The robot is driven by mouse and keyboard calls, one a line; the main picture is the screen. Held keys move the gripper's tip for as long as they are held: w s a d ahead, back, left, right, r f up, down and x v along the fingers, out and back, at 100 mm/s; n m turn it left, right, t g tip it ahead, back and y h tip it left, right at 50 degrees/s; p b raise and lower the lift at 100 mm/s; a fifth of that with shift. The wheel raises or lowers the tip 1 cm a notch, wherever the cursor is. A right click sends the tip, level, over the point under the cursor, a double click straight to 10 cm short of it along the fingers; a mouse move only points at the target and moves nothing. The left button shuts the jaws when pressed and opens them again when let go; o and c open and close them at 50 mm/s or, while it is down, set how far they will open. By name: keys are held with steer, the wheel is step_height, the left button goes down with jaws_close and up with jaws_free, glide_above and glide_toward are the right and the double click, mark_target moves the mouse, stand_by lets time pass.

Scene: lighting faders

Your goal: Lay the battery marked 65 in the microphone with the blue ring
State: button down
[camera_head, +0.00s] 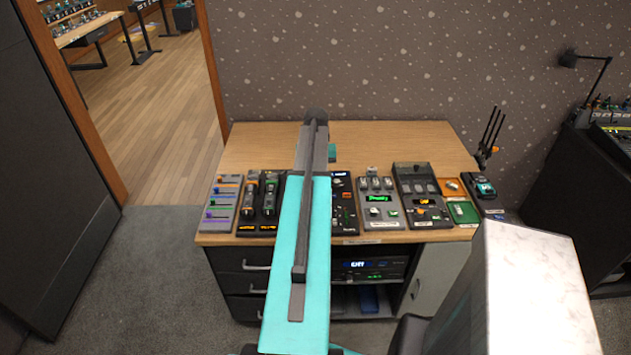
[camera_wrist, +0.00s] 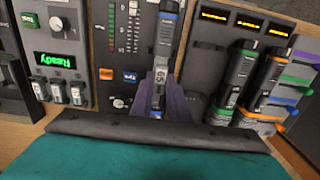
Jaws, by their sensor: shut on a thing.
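The battery marked 65 (camera_wrist: 159,76) is a slim grey piece with a pale label, upright in the middle of the wrist view. My gripper (camera_wrist: 166,103) is shut on its near part. The microphone with the blue ring (camera_wrist: 168,28) is dark, with blue at its far end, and runs in line with the battery. The battery overlaps its near part; I cannot tell whether it is seated or just above it. In the head view my arm hides the battery, this microphone and the gripper's fingertips.
Microphones with green (camera_wrist: 236,74) and orange (camera_wrist: 267,80) rings lie close on the right, below amber displays (camera_wrist: 248,23). A fader panel (camera_head: 223,205) stands at the far left of the desk (camera_head: 262,146). A mixer showing "Ready" (camera_head: 380,205) is right of my arm. The back desk is mostly clear.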

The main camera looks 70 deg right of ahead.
steer(key=shift+f+b, duration=0.9)
steer(key=shift+f, duration=1.2)
steer(key=shift+f, duration=0.55)
stand_by(0.4)
steer(key=c, duration=1.6)
jaws_free()
steer(key=c, duration=0.4)
steer(key=shift+r, duration=0.15)
steer(key=shift+r+p, duration=1.75)
steer(key=shift+r, duration=1.15)
steer(key=shift+s, duration=0.1)
